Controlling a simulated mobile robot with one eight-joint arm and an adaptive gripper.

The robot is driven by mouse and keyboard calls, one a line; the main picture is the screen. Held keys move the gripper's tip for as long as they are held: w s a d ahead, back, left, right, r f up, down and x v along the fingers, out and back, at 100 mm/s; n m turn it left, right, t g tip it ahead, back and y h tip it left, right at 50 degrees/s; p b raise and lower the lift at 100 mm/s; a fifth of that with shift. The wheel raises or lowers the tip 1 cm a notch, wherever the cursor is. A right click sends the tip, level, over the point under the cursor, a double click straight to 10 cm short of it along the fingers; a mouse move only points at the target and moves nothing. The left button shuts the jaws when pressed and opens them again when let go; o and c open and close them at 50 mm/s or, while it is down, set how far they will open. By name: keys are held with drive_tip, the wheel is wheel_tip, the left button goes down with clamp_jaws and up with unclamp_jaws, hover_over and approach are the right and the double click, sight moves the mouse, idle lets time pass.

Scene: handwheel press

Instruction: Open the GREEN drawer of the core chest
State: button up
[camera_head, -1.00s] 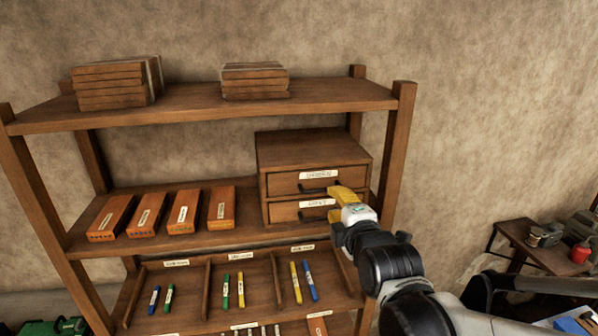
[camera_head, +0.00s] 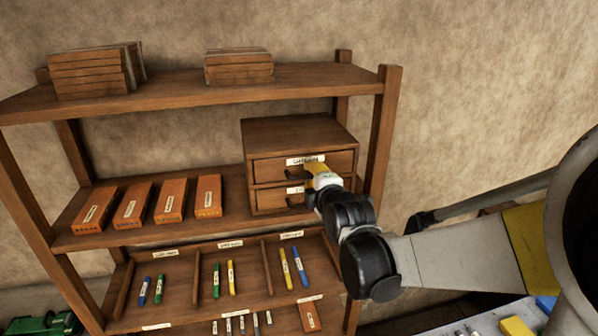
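The core chest (camera_head: 300,130) is a brown wooden box with two stacked drawers, on the right of the shelf's middle board. The upper drawer (camera_head: 268,170) has a white label that appears to read GREEN and a dark handle (camera_head: 294,175). It looks flush with the chest. The lower drawer (camera_head: 268,201) also looks shut; its label is mostly hidden behind my gripper. My gripper (camera_head: 312,172), with yellow fingers, is at the right part of the upper drawer front, by the handle's right end. I cannot tell whether it touches or grips the handle.
Several orange-brown boxes (camera_head: 170,200) stand left of the chest. Below is a divided tray (camera_head: 195,280) with coloured sticks. Stacked wooden pieces (camera_head: 95,72) lie on the top board. The right shelf post (camera_head: 380,140) is close to my arm.

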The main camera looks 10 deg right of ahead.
clamp_jaws()
drive_tip(key=f+p+v, duration=0.3)
drive_tip(key=v, duration=1.4)
drive_tip(key=shift+s+f, duration=0.2)
drive_tip(key=shift+s, duration=0.6)
drive_tip(key=shift+o, duration=1.8)
unclamp_jaws()
